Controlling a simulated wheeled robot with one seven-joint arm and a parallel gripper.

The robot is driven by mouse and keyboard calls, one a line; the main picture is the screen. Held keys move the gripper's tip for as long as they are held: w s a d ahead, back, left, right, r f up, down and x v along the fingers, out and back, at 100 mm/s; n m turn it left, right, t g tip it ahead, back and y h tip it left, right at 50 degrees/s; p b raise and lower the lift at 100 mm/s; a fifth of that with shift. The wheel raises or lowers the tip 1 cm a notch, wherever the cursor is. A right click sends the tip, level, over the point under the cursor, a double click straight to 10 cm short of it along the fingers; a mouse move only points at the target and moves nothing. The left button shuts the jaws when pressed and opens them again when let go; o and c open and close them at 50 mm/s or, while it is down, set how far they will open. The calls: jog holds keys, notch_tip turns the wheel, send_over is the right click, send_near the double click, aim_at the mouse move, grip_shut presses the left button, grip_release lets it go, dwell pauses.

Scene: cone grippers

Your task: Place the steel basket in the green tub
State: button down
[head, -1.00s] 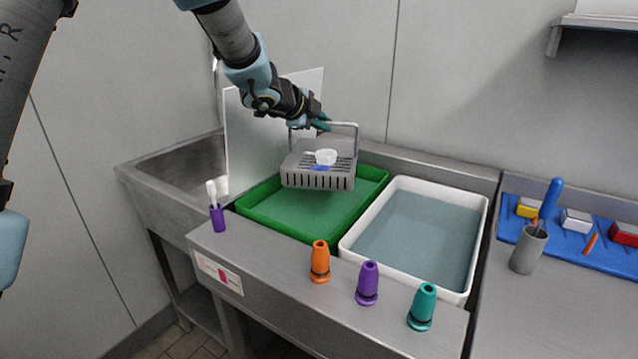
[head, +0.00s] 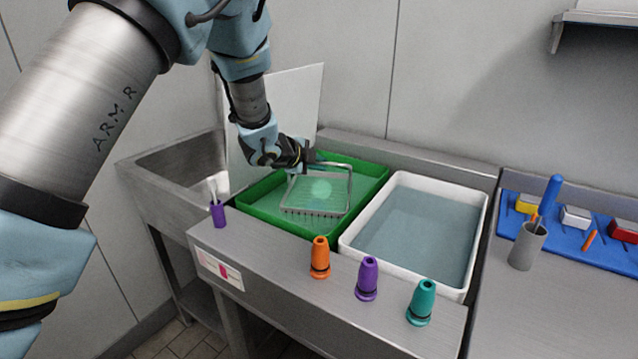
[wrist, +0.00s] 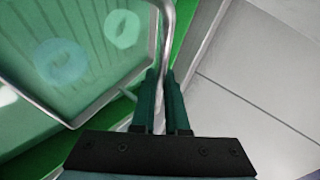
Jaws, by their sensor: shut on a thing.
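The steel basket (head: 312,211) is down inside the green tub (head: 258,226), sunk in the tub's greenish liquid, with its handle standing above. A pale round item (head: 320,189) shows blurred in the basket. My gripper (head: 312,160) is at the handle's upper left, over the tub's back part. In the wrist view my gripper's teal fingers (wrist: 160,85) are shut on the basket's handle (wrist: 166,35). Two round items show through the liquid in the basket (wrist: 95,65). Whether the basket touches the tub's floor cannot be told.
A white tub (head: 352,250) of bluish liquid stands right of the green tub. Orange (head: 320,258), purple (head: 367,280) and teal (head: 421,303) cones stand along the front ledge.

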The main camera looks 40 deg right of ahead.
jog(key=shift+f+p, duration=0.4)
jog(key=shift+f, duration=2.55)
jog(key=c, duration=0.9)
grip_release()
jog(key=shift+f, duration=0.1)
jog(key=b+v, duration=0.2)
jog(key=v, duration=1)
jog(key=shift+b, duration=0.4)
